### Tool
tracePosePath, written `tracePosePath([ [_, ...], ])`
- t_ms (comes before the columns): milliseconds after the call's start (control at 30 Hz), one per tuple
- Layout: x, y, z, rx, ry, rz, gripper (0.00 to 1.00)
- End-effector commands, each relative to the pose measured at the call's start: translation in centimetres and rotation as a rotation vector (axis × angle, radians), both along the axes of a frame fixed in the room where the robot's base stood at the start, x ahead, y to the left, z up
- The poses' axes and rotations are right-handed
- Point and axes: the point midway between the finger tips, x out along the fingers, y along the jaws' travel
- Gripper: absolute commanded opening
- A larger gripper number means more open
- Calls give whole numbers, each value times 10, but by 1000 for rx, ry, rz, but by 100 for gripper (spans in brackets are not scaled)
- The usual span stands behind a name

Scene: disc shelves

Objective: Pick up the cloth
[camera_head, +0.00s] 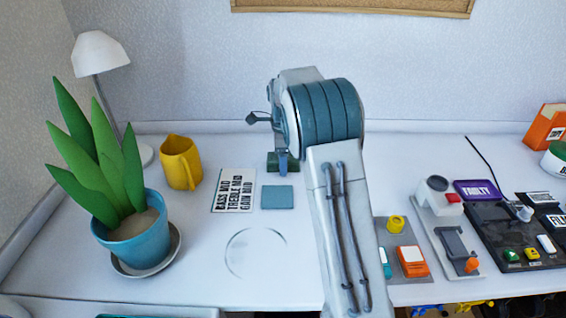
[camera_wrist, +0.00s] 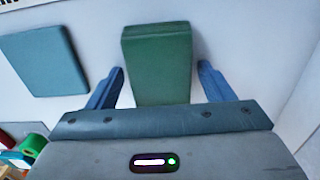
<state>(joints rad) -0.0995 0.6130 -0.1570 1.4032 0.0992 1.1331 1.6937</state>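A flat teal square (camera_head: 277,196), which looks like a folded cloth, lies on the white table in front of my gripper (camera_head: 283,163). It also shows at the left of the wrist view (camera_wrist: 43,60), outside the fingers. A thicker dark green block (camera_wrist: 157,60), perhaps a sponge, lies between my two blue fingers in the wrist view, with a gap on each side. In the head view this green block (camera_head: 271,161) is partly hidden by the gripper. My gripper is open and holds nothing. I cannot tell for sure which of the two pieces is the cloth.
A printed card (camera_head: 233,190) lies left of the teal square. A yellow mug (camera_head: 180,162), a potted plant (camera_head: 130,240) and a white lamp (camera_head: 100,54) stand at the left. Devices (camera_head: 505,232) crowd the right. A faint ring (camera_head: 230,253) marks the clear table front.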

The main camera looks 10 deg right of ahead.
Motion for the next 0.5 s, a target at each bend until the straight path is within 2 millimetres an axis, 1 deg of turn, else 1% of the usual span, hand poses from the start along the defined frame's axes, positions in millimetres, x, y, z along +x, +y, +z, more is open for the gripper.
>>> tracePosePath([
  [33, 0, 0, 0, 0, 0, 0, 60],
  [67, 0, 0, 0, 0, 0, 0, 51],
  [100, 0, 0, 0, 0, 0, 0, 40],
  [133, 0, 0, 0, 0, 0, 0, 37],
  [367, 0, 0, 0, 0, 0, 0, 36],
  [500, 0, 0, 8, 0, -1, 0, 36],
])
